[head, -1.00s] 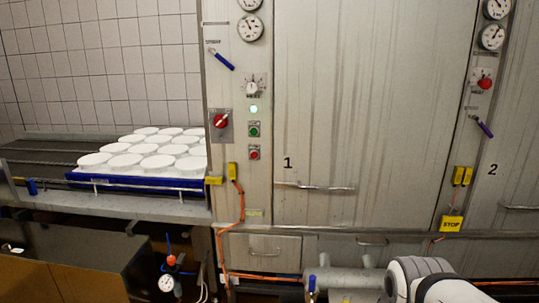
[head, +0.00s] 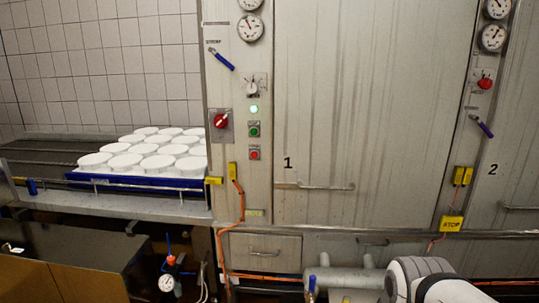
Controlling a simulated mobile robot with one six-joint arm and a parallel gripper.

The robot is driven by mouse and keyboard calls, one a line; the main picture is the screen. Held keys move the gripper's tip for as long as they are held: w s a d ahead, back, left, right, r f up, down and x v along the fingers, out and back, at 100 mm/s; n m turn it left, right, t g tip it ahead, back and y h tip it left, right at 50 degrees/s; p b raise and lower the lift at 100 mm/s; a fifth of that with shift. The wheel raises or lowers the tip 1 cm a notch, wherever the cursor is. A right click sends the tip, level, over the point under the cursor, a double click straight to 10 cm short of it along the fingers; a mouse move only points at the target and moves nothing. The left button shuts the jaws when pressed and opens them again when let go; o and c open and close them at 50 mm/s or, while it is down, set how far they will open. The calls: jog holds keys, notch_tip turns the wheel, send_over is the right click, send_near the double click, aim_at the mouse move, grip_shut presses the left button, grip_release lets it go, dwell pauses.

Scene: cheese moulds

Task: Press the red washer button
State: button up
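A small red button (head: 254,154) sits on the narrow metal control panel left of door 1. A larger red rotary switch (head: 221,121) is to the left on the same panel. No label on the panel is readable enough to tell which is the washer control. A white and dark part of my arm shows at the bottom right, well below and right of the panel. My gripper is out of view.
White cheese moulds (head: 154,148) stand on a blue tray (head: 135,181) on the conveyor at left. Orange cable (head: 240,205) runs down the panel. Door 1 (head: 360,110) has a protruding handle (head: 325,187). A gauge with a red fitting (head: 170,262) stands below. Space before the panel looks clear.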

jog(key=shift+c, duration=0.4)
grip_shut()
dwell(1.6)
